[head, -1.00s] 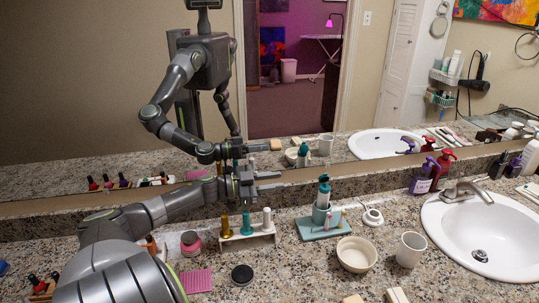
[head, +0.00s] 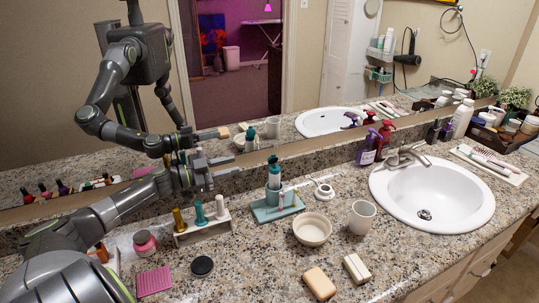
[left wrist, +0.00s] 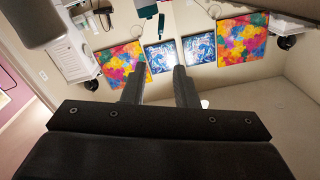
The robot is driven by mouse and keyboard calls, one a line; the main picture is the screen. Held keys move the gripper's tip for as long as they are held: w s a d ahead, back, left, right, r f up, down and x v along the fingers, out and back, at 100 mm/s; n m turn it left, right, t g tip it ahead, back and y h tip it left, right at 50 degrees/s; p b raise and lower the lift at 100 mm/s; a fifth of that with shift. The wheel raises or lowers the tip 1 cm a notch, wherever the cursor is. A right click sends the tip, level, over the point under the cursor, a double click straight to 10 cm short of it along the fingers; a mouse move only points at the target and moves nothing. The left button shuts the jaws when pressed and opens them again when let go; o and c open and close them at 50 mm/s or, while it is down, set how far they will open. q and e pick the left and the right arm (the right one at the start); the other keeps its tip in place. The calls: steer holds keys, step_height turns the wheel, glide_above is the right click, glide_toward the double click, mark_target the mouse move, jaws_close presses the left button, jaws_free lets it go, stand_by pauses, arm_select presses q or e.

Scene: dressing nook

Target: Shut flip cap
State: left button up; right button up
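I cannot tell for sure which container has the flip cap. A white rack (head: 190,236) on the counter holds a gold tube (head: 179,221), a teal tube (head: 200,214) and a white tube (head: 220,206), all upright. My left gripper (head: 235,165) is above and behind the rack, near the mirror, touching no tube that I can see. In the left wrist view its fingers (left wrist: 158,75) are apart with nothing between them. My right gripper is out of view.
A cream bowl (head: 312,230), a white cup (head: 362,217), soap bars (head: 319,283) and a dark round lid (head: 202,266) lie in front. A pink bottle (head: 145,242) is near my left arm. The sink (head: 431,190) is at right. The mirror (head: 60,100) bounds the back.

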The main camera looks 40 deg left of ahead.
mark_target(274, 155)
arm_select(q)
steer(key=p+x, duration=0.1)
steer(key=x, duration=1.3)
steer(key=shift+w+d+p, duration=0.25)
steer(key=shift+p, duration=0.1)
jaws_close()
